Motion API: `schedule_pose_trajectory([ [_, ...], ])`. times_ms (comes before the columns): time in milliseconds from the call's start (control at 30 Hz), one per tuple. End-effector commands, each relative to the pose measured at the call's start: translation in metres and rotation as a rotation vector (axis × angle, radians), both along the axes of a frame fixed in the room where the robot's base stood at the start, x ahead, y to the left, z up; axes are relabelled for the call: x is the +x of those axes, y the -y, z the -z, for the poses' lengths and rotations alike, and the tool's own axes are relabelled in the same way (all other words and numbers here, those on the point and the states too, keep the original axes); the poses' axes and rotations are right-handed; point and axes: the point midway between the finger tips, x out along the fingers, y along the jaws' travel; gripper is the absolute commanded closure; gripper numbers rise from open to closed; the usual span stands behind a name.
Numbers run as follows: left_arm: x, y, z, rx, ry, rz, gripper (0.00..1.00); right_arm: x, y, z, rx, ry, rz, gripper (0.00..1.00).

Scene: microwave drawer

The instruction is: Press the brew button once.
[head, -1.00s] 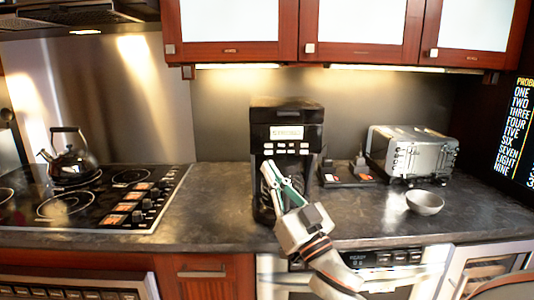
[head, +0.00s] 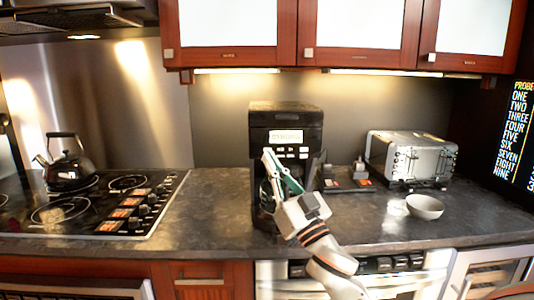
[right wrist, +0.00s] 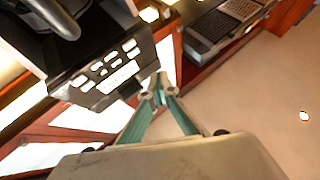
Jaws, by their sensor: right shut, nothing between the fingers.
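The black coffee maker (head: 286,115) stands upright on the counter, with a light display and rows of small pale buttons (head: 292,153) on its front. The button panel also shows in the right wrist view (right wrist: 106,72), tilted. I cannot tell which button is the brew button. My right gripper (head: 268,155) is shut and empty, in front of the coffee maker at the left end of the button rows, partly covering them. In the right wrist view its fingertips (right wrist: 158,92) appear beside the panel's edge; I cannot tell whether they touch it. My left gripper is not in view.
A black kettle (head: 70,165) stands on the stove (head: 100,205) at left. A silver toaster (head: 410,157) and a grey bowl (head: 424,207) are on the counter at right. Wooden cabinets (head: 365,35) hang above. The counter (head: 210,205) left of the coffee maker is clear.

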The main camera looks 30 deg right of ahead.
Motion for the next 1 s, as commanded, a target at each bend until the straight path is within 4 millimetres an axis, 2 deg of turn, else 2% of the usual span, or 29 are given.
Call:
schedule_pose_trajectory([
  [200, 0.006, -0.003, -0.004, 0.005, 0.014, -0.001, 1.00, 0.022, 0.014, -0.001, 0.000, 0.001, 0.001, 1.00],
  [400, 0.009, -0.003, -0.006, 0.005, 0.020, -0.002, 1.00, 0.033, 0.021, -0.001, 0.000, 0.000, 0.000, 1.00],
  [1000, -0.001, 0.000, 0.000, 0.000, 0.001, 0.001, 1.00, 0.035, 0.022, 0.000, 0.000, 0.000, 0.000, 1.00],
])
